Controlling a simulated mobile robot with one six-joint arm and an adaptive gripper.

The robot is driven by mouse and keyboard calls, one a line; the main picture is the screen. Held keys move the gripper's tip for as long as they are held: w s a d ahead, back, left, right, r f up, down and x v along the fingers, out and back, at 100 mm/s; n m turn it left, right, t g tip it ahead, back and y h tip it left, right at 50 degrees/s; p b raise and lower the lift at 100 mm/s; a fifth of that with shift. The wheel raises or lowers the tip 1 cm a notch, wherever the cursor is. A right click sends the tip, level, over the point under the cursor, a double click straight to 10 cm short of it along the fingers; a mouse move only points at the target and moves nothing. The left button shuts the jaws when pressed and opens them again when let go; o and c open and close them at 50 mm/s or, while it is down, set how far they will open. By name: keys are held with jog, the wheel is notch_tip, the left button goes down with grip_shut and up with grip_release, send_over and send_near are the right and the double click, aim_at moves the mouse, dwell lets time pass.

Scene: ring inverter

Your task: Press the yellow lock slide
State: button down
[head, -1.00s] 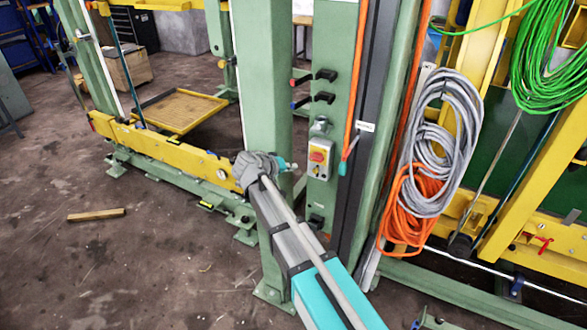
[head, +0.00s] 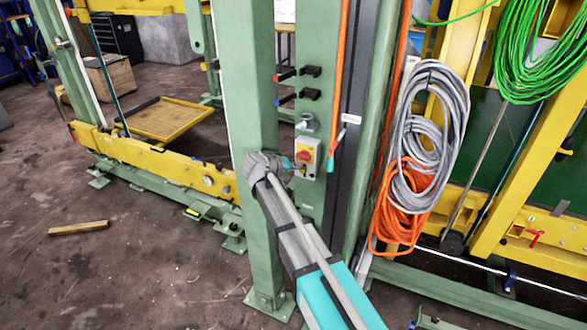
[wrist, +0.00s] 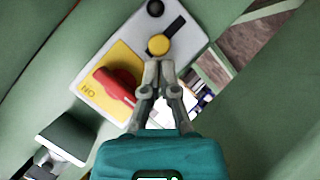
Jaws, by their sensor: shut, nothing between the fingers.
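The yellow lock slide (wrist: 158,45) is a round yellow knob on a dark diagonal slot in a light grey switch box (wrist: 198,38). A red rotary handle (wrist: 115,86) on a yellow plate sits beside it, lower left in the wrist view. My gripper (wrist: 159,66) is shut and empty, its fingertips just below the knob in the wrist view. I cannot tell whether they touch it. In the head view the switch box (head: 306,157) hangs on a green post, and my gripper (head: 294,167) reaches its left side. The slide is too small to make out there.
A green column (head: 252,70) stands close to the left of my gripper. Black handles (head: 311,71) project above the box. An orange hose (head: 338,70) and coiled grey cable (head: 436,120) hang to the right. A wooden bar (head: 79,228) lies on the floor.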

jog(key=shift+f, duration=0.1)
notch_tip(320, 180, down, 3)
jog(key=b, duration=0.3)
jog(key=shift+f+b, duration=0.2)
jog(key=shift+b, duration=0.15)
jog(key=shift+s+a+r, duration=0.1)
dwell(0.3)
jog(key=p, duration=0.5)
send_near(303, 175)
jog(key=v, duration=0.4)
jog(key=shift+s+a+r, duration=0.15)
jog(key=shift+s+a, duration=0.05)
jog(key=shift+s, duration=0.05)
